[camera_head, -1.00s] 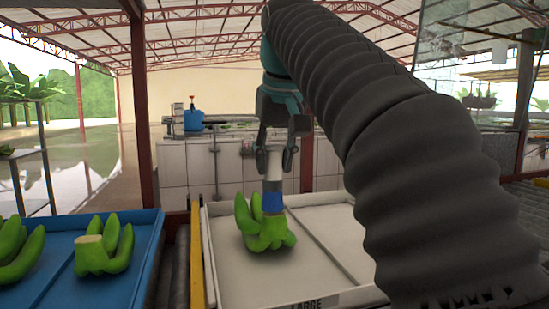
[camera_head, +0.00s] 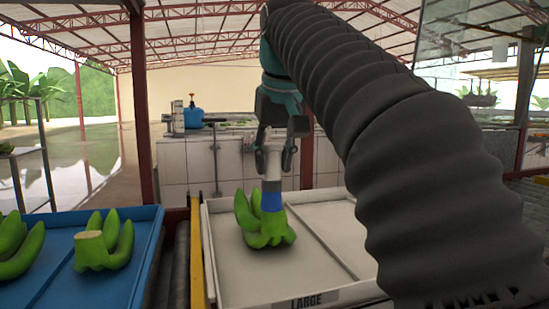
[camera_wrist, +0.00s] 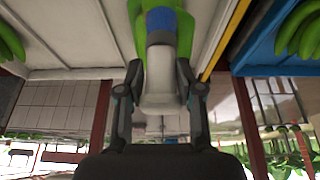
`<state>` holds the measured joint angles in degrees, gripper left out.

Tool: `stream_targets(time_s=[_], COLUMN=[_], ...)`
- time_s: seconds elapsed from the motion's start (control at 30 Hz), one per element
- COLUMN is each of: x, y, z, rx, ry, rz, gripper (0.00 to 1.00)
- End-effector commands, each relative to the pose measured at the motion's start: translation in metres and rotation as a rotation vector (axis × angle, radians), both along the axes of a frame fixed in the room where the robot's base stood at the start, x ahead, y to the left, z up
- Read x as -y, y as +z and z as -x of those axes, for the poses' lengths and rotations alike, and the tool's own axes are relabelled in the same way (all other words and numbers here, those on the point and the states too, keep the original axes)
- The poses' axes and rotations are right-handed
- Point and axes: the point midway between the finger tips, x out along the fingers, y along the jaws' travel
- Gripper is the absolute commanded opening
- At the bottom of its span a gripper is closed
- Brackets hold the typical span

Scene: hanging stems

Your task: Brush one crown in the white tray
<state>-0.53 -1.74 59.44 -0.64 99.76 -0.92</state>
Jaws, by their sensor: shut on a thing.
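My gripper (camera_head: 273,150) is shut on a brush (camera_head: 272,183) with a white-grey handle and a blue lower band. It holds the brush upright, pointing down, over a green banana hand (camera_head: 268,231) in the white tray (camera_head: 322,275). The brush's lower end meets the top of the green hand; whether it touches the crown cannot be told, as the crown is hidden behind it.
A blue tray (camera_head: 45,284) with green banana hands (camera_head: 104,247) stands at the left. A yellow rail (camera_head: 196,262) runs between the trays. The right part of the white tray is bare. A tiled counter (camera_head: 235,165) stands behind.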

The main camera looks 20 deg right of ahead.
Motion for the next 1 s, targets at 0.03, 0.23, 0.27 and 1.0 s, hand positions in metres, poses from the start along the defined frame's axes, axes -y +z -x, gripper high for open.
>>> stream_targets(time_s=[0.03, 0.23, 0.27, 1.0], x=[-0.002, -0.009, -0.009, 0.013], y=[0.001, 0.003, 0.003, 0.001], z=[0.000, 0.000, 0.000, 0.000], rx=[0.000, 0.000, 0.001, 0.001], ry=[0.001, 0.000, 0.000, -0.001], rz=[0.000, 0.000, 0.000, 0.001], gripper=[0.00, 0.00, 0.00, 0.00])
